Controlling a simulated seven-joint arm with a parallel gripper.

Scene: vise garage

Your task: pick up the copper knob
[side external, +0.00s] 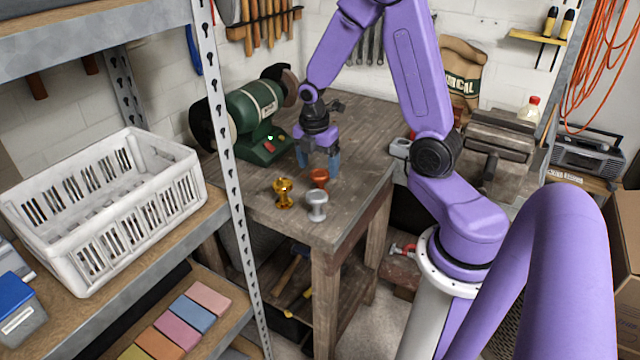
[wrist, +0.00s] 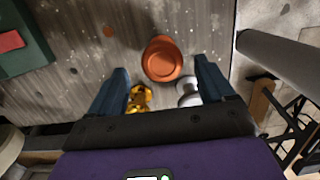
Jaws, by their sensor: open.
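The copper knob (side external: 318,178) stands upright on the wooden workbench (side external: 358,160), behind a gold knob (side external: 283,192) and a silver knob (side external: 316,206). My gripper (side external: 318,166) points down just above and around the copper knob, its blue fingers apart. In the wrist view the copper knob (wrist: 162,60) lies ahead of and between the open fingertips (wrist: 161,72). The gold knob (wrist: 139,98) shows by the left finger and the silver knob (wrist: 189,94) by the right finger, partly hidden. I cannot tell whether the fingers touch any knob.
A green bench grinder (side external: 255,108) stands on the bench to the left of my gripper. The bench's front edge lies close beyond the gold and silver knobs. A metal shelf with a white basket (side external: 105,205) stands at the left. A vise (side external: 497,145) is at the right.

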